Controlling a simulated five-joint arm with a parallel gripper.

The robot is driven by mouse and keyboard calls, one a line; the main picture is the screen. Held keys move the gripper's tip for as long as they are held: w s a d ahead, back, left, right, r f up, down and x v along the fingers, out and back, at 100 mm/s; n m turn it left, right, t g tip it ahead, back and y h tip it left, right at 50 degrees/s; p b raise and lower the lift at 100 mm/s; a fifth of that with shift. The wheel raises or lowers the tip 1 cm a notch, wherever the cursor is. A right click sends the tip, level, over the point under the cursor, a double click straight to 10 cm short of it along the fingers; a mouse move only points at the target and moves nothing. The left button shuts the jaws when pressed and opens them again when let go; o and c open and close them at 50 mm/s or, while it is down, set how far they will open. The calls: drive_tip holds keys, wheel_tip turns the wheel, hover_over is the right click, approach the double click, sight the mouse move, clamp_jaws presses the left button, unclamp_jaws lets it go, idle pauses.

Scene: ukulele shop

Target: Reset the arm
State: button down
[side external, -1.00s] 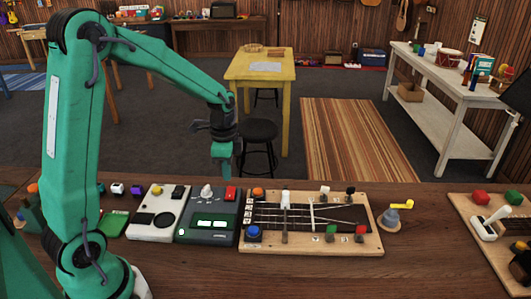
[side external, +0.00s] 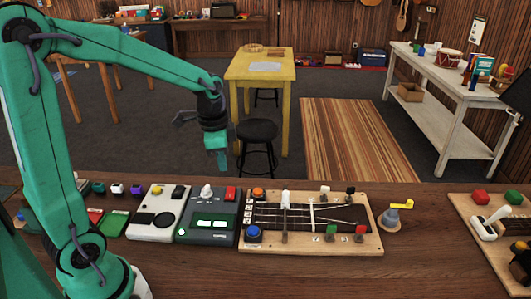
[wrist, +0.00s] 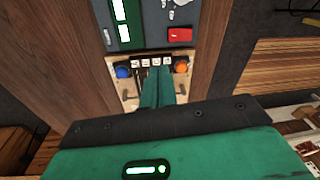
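My arm, teal with dark joints, stands at the left in the side external view and reaches right. My gripper (side external: 217,160) hangs in the air with its tip pointing down, above the far edge of the bench in the picture and clear of the panels. In the wrist view my gripper (wrist: 158,88) shows as two teal fingers close together, with nothing between them.
On the wooden bench (side external: 190,272) stand a grey panel (side external: 190,237) with a red switch, a wooden fretboard panel (side external: 365,243) with knobs and levers, a white panel (side external: 150,231) and a small oil-can-like item (side external: 391,218). Another control board (side external: 505,255) lies at the right. A yellow table (side external: 245,70) stands behind.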

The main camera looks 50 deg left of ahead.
drive_tip(key=s+d+r+n+t, duration=0.2)
drive_tip(key=s+d+r+n, duration=0.1)
drive_tip(key=s, duration=0.3)
drive_tip(key=s+d+r+n+t, duration=0.2)
drive_tip(key=s+d+r+n, duration=0.1)
drive_tip(key=s, duration=0.4)
wheel_tip(320, 180, up, 2)
drive_tip(key=shift+s+d+r+n, duration=0.1)
drive_tip(key=shift+s+d+n, duration=0.1)
drive_tip(key=shift+n, duration=0.3)
